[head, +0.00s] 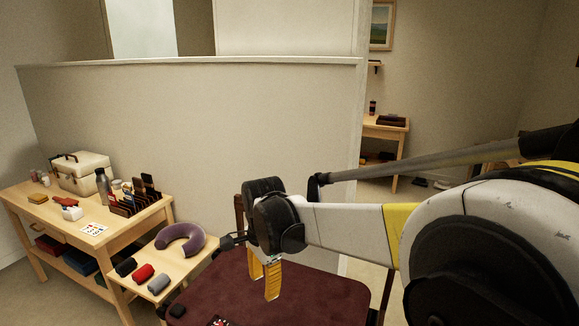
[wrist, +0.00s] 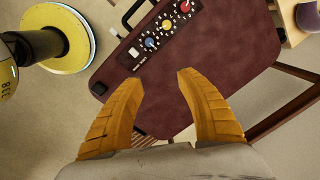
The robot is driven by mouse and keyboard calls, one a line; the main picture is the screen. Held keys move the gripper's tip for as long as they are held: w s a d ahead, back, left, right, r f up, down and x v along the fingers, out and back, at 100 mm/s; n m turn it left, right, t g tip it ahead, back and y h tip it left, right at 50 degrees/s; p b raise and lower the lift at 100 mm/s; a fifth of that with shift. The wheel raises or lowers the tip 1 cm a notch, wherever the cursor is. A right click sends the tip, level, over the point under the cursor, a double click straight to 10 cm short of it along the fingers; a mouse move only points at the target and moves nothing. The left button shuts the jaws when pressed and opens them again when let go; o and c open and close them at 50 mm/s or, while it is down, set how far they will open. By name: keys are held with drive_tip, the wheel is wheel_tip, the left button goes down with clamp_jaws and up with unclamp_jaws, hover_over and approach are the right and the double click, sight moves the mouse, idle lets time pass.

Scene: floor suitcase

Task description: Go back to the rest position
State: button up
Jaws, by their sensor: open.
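My gripper (head: 265,284) hangs at the end of my arm, in the lower middle of the head view. Its two yellow fingers point down over a maroon suitcase-like panel (head: 325,300). In the wrist view the fingers (wrist: 161,78) are spread apart, with nothing between them. The maroon panel (wrist: 215,85) lies beyond the tips and bears a dark strip with colored knobs (wrist: 155,35). The fingers appear apart from the panel, but the exact gap cannot be told.
A wooden side table (head: 175,272) with rolled cloths and a purple neck pillow (head: 181,238) stands left of the gripper. A longer bench (head: 55,215) holds a cream case (head: 82,173) and a bottle. A half-height wall (head: 190,130) rises behind. Some floor shows at right.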

drive_tip(key=s+d+r+n+t, duration=0.2)
drive_tip(key=s+d+r, duration=0.25)
drive_tip(key=d, duration=0.45)
drive_tip(key=s+d+r+n+t, duration=0.1)
drive_tip(key=s+d+n+t, duration=0.3)
drive_tip(key=s+d+n, duration=0.4)
drive_tip(key=s+d, duration=0.7)
drive_tip(key=d, duration=0.2)
drive_tip(key=shift+s+n, duration=0.15)
drive_tip(key=shift+n, duration=0.25)
